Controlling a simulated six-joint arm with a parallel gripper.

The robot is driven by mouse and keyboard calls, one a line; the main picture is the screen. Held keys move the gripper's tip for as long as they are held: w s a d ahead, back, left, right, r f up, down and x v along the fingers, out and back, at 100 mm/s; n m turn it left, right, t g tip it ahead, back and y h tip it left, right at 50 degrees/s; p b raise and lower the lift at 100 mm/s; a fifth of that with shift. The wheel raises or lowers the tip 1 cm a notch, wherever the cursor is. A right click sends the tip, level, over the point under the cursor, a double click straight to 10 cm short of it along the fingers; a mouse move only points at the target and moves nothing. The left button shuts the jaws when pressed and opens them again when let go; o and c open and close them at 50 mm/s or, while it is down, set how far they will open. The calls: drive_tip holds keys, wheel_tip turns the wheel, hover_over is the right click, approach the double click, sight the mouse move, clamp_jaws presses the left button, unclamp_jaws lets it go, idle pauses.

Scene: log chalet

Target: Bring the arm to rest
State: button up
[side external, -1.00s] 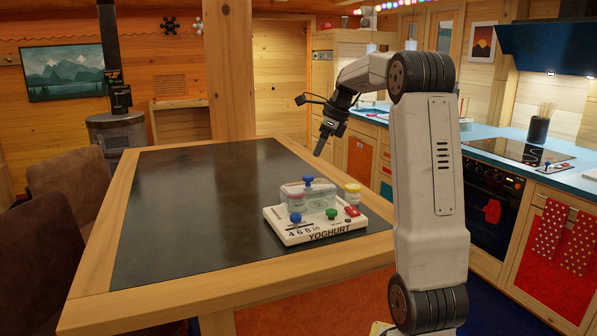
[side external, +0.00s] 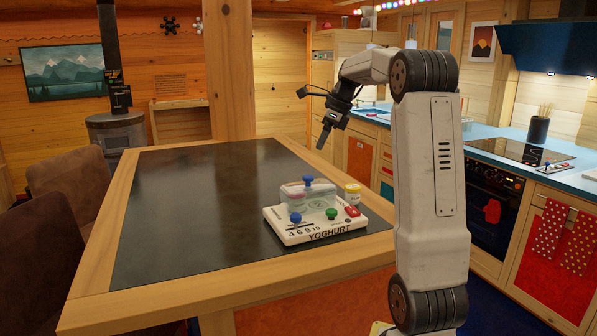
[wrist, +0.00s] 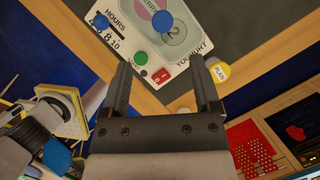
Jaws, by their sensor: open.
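My gripper (side external: 322,143) is held in the air above the far right part of the table, well above the yoghurt maker and apart from everything. In the wrist view my gripper (wrist: 162,88) shows two dark fingers spread apart with nothing between them. The yoghurt maker (side external: 290,238) is a white box with a clear lid, a blue knob on top, blue and green knobs and a red switch on its front.
The table (side external: 180,215) has a dark top and a wooden rim; its left and middle parts are clear. A small yellow-lidded jar (side external: 352,193) stands behind the yoghurt maker. Brown chairs (side external: 68,180) stand at left. A blue kitchen counter (side external: 490,150) runs along the right.

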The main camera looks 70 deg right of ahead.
drive_tip(key=w+a+f+n+g, duration=0.1)
drive_tip(key=w+a+f+n, duration=0.1)
drive_tip(key=a+f+n, duration=0.3)
drive_tip(key=w+a+f+n+h, duration=0.1)
drive_tip(key=a+f+n, duration=0.4)
drive_tip(key=a+n, duration=0.7)
drive_tip(key=w+a+f+n+g, duration=0.1)
drive_tip(key=w+a+f+n, duration=0.1)
drive_tip(key=a+f+n, duration=0.3)
drive_tip(key=shift+w+a+n+g+h, duration=0.15)
drive_tip(key=shift+a+n, duration=0.95)
drive_tip(key=shift+a, duration=0.5)
drive_tip(key=shift+w+a+n+g+h, duration=0.15)
drive_tip(key=shift+a+n, duration=0.95)
drive_tip(key=shift+a, duration=0.5)
drive_tip(key=s+a+f+n, duration=0.6)
drive_tip(key=a+f+n, duration=0.1)
drive_tip(key=f, duration=0.3)
drive_tip(key=shift+a+t+y, duration=0.4)
drive_tip(key=shift+a, duration=0.45)
